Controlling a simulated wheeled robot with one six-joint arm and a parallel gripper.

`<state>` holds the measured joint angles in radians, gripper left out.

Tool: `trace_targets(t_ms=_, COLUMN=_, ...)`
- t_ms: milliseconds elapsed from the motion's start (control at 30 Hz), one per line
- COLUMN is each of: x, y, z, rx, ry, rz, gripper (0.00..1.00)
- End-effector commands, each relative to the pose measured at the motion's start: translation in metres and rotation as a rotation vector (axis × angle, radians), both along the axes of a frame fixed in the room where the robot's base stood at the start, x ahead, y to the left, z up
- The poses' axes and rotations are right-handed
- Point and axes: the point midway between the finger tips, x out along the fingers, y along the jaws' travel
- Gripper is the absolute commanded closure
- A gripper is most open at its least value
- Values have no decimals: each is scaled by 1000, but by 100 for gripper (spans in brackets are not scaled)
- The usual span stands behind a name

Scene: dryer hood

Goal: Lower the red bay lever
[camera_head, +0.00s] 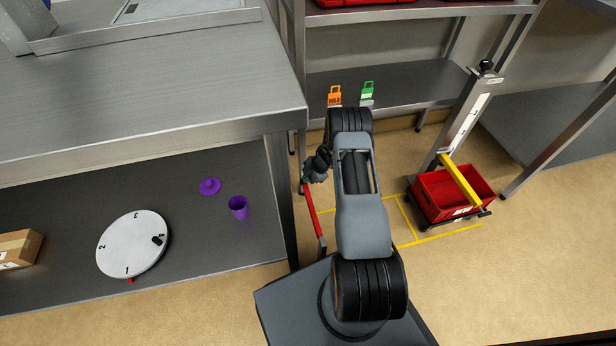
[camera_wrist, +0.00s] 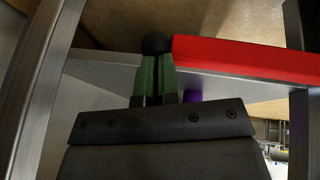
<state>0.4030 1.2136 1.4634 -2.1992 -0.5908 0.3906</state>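The red bay lever (camera_head: 315,218) is a long red bar beside the bench's right leg in the head view. Its red bar (camera_wrist: 245,58) crosses the upper right of the wrist view, with a black ball knob (camera_wrist: 156,42) at its left end. My gripper (camera_head: 307,178) is at the lever's upper end in the head view. In the wrist view my gripper's green-padded fingers (camera_wrist: 157,66) point at the knob, close together with a narrow dark gap. The knob is at the fingertips; whether they touch or grip it is unclear.
The steel bench (camera_head: 180,130) and its leg stand close on the left. A purple cup (camera_head: 238,207) and a white numbered dial (camera_head: 128,246) are on its lower shelf. A red crate (camera_head: 432,205) with a yellow bar is at right. Orange (camera_head: 334,96) and green (camera_head: 367,91) tags stand behind.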

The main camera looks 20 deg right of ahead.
Motion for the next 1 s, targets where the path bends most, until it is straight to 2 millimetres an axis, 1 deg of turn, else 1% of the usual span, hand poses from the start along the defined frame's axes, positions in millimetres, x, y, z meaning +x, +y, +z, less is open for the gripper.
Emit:
trace_targets(t_ms=33, x=-2, y=0, z=-5, rx=-3, ry=4, rz=-2, gripper=100)
trace_targets(t_ms=200, x=-2, y=0, z=-5, rx=-4, ry=5, rz=-1, gripper=100)
trace_targets(t_ms=267, x=-3, y=0, z=-3, rx=-4, ry=5, rz=-2, gripper=100)
trace_targets(t_ms=367, x=-6, y=-1, z=5, rx=-3, ry=5, rz=-2, gripper=100)
trace_targets(t_ms=600, x=-17, y=-6, z=45, rx=-2, ry=-1, rz=4, gripper=100)
trace_targets(t_ms=667, x=-17, y=-13, z=55, rx=-3, ry=-4, rz=2, gripper=100)
trace_targets(t_ms=800, x=-20, y=-24, z=81, rx=-3, ry=-5, rz=6, gripper=100)
trace_targets(t_ms=1000, x=-24, y=-36, z=108, rx=-2, ry=-3, rz=8, gripper=100)
